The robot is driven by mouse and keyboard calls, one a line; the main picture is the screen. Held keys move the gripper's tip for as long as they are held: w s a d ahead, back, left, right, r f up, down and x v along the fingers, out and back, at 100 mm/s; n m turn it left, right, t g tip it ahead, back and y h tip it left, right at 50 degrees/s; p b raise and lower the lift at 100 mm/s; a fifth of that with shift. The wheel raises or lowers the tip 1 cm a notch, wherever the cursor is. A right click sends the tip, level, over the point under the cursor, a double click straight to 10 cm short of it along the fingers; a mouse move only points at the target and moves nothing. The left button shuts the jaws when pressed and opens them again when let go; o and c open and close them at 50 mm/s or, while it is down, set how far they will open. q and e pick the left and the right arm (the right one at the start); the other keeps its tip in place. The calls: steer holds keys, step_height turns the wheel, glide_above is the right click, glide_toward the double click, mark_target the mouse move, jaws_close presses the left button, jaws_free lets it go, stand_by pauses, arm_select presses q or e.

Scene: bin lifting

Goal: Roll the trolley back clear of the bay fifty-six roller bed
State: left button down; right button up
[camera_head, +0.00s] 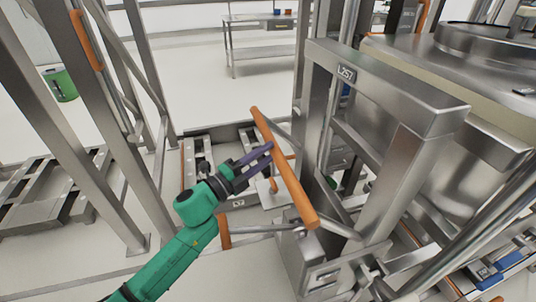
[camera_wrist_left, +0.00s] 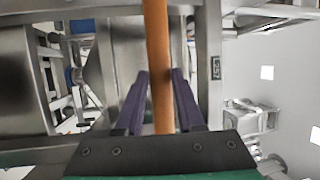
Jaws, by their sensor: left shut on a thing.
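The trolley (camera_head: 320,110) is a tall steel frame with a plate reading L257, right of centre in the head view. An orange push bar (camera_head: 290,185) slants across its near left side. My left gripper (camera_head: 262,153), with purple fingers on a green arm, is shut on the upper part of that bar. In the left wrist view the orange bar (camera_wrist_left: 157,40) runs between the two fingers of my left gripper (camera_wrist_left: 160,78). A large steel bin (camera_head: 480,130) stands at the right, behind the trolley's frame. I cannot tell which roller bed is bay fifty-six. My right gripper is not in view.
Steel posts (camera_head: 60,120) with an orange grip stand at the left, beside a low roller bed (camera_head: 40,195). A green bin (camera_head: 60,85) and a steel table (camera_head: 265,45) stand farther back. The pale floor between the posts and the table is clear.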

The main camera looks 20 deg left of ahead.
arm_select(q)
steer(key=shift+s+a+r, duration=0.3)
steer(key=shift+a+r, duration=0.4)
steer(key=shift+a, duration=0.05)
steer(key=c, duration=0.8)
jaws_free()
steer(key=shift+w, duration=0.1)
steer(key=shift+c, duration=0.2)
steer(key=o, duration=0.3)
steer(key=shift+w+d+f, duration=0.15)
steer(key=shift+w+d, duration=0.05)
steer(key=shift+d, duration=0.05)
steer(key=b+v, duration=0.1)
steer(key=v, duration=0.6)
steer(key=b+v, duration=0.2)
steer(key=v, duration=0.5)
steer(key=shift+s+d+f, duration=0.1)
steer(key=shift+s+f, duration=0.1)
steer(key=shift+f, duration=0.05)
